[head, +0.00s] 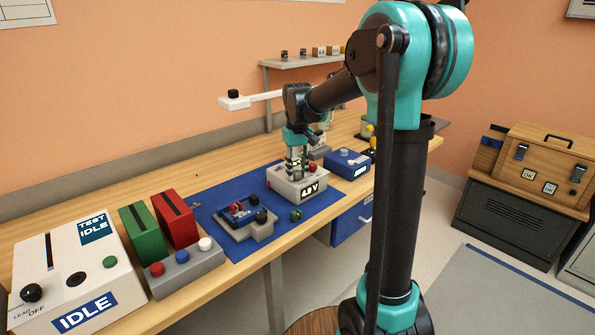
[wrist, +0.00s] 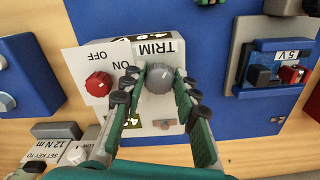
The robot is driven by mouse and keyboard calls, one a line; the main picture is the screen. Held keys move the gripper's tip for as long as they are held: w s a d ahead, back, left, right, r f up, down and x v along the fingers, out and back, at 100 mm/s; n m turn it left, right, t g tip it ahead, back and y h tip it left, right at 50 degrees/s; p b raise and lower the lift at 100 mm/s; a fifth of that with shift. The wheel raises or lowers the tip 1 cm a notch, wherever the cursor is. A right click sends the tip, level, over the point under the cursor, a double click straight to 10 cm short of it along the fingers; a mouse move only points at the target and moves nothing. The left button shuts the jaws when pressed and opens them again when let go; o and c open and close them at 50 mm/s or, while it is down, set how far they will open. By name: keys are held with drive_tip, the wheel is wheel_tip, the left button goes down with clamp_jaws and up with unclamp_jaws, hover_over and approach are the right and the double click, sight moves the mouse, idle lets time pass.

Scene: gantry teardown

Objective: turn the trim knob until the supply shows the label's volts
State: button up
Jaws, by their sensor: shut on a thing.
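The supply is a pale grey box (head: 285,187) on the blue mat, and its front display (head: 310,190) appears to read 4.9 V. In the wrist view its top (wrist: 97,62) carries the word TRIM beside the round grey trim knob (wrist: 159,78). My gripper (wrist: 160,92) is shut on the trim knob, one finger on each side. In the head view my gripper (head: 296,165) points down onto the supply and hides the knob. A label (wrist: 292,54) reading 5 V shows on the blue-and-grey fixture at the right of the wrist view.
A red ON/OFF knob (wrist: 98,85) sits close beside my fingers on the supply. The fixture (head: 240,212) stands nearby on the mat (head: 215,200). A blue box (head: 347,164) is close to the supply. A white tester (head: 75,265) reading IDLE stands at the left.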

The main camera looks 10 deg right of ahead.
sight(297, 172)
drive_tip(key=shift+m, duration=0.6)
drive_tip(key=o, duration=1.2)
drive_tip(key=shift+c, duration=0.2)
wheel_tip(297, 172, up, 12)
drive_tip(key=s+d+f+m+t, duration=0.1)
drive_tip(key=s+d+f, duration=0.3)
drive_tip(key=s+f, duration=0.8)
drive_tip(key=s+d+f+m+t, duration=0.1)
drive_tip(key=s+d+f+t, duration=0.2)
drive_tip(key=s+f, duration=0.9)
drive_tip(key=d+f, duration=0.1)
drive_tip(key=d, duration=0.1)
drive_tip(key=shift+s+d+f, duration=0.25)
drive_tip(key=shift+s+d, duration=0.05)
drive_tip(key=shift+s, duration=0.1)
